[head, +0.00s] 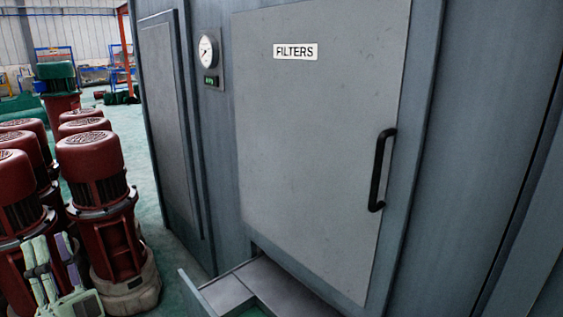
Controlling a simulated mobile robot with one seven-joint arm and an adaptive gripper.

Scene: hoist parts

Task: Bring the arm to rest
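A large grey cabinet fills the middle and right. Its panel (318,130) carries a FILTERS label (296,51) and a black upright handle (379,170). The panel looks closed. Below it, an open grey drawer or tray (228,291) juts out, cut off by the bottom edge.
Several red motor-like machines (98,195) stand close together at left. A round gauge (207,51) is on the cabinet. Green floor (150,214) shows between machines and cabinet.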

